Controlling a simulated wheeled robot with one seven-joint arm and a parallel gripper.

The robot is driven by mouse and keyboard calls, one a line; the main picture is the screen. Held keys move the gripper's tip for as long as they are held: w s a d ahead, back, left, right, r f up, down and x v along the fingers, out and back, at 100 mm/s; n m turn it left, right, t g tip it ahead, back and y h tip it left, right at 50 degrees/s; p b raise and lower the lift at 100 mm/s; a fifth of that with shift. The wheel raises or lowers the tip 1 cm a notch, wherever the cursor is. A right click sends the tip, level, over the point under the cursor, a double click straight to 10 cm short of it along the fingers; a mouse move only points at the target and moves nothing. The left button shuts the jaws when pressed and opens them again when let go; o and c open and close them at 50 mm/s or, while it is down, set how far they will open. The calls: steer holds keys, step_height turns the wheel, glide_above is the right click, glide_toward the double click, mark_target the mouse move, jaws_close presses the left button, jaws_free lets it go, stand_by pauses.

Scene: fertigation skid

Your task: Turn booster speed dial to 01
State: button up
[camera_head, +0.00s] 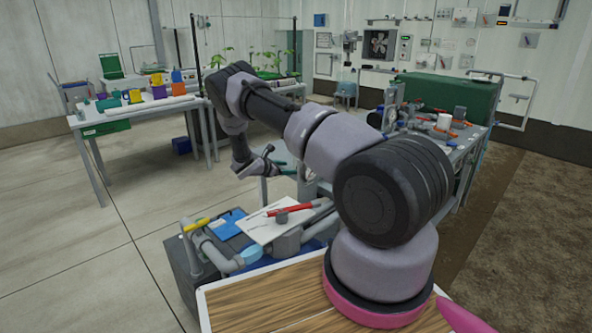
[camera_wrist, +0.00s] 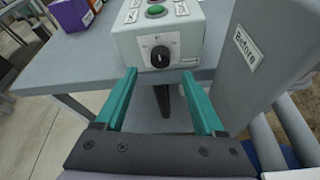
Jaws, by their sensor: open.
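The dial (camera_wrist: 160,56) is a black round knob on the front face of a grey control box (camera_wrist: 121,42) in the wrist view. The dial's scale marks are too small to read, so its setting cannot be told. A green button (camera_wrist: 156,11) sits on top of the box. My gripper (camera_wrist: 162,75) is open and empty, its two teal fingers spread on either side below the dial and apart from it. In the head view my gripper (camera_head: 278,168) is small beyond my arm, and the dial cannot be made out there.
Purple (camera_wrist: 72,14) and orange (camera_wrist: 97,4) bins are at upper left. The grey table (camera_wrist: 75,70) carries the box. In the head view a skid (camera_head: 440,140) with pipes stands right of my arm.

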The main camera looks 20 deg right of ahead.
steer(key=x, duration=0.6)
steer(key=shift+d+f, duration=0.15)
steer(key=shift+d, duration=0.2)
steer(key=shift+w, duration=0.1)
jaws_close()
